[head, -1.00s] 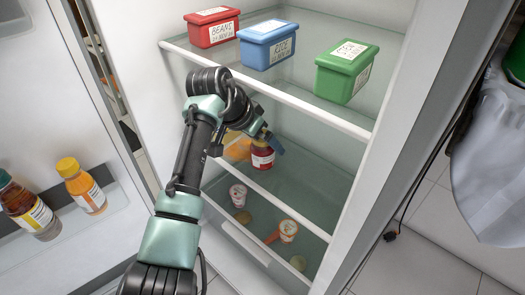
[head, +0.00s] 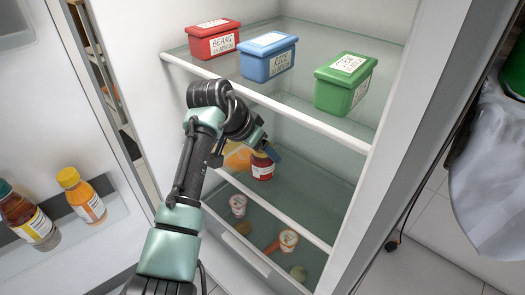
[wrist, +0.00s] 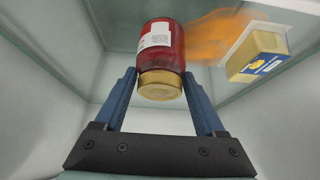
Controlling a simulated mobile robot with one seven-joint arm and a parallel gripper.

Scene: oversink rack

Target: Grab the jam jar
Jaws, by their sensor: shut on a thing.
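The jam jar (head: 262,168) is red with a white label and stands on the middle fridge shelf. In the wrist view the jar (wrist: 164,45) shows its gold lid between my two blue fingers. My gripper (wrist: 158,76) is shut on the jar near the lid, one finger on each side. In the head view my gripper (head: 266,150) reaches in under the top shelf and hides the lid. I cannot tell whether the jar is lifted off the shelf.
Red (head: 213,38), blue (head: 267,56) and green (head: 344,84) boxes stand on the top shelf, above my wrist. An orange item (head: 237,157) and a yellow box (wrist: 258,56) lie near the jar. Small cups (head: 288,240) sit below. Bottles (head: 82,196) stand in the door.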

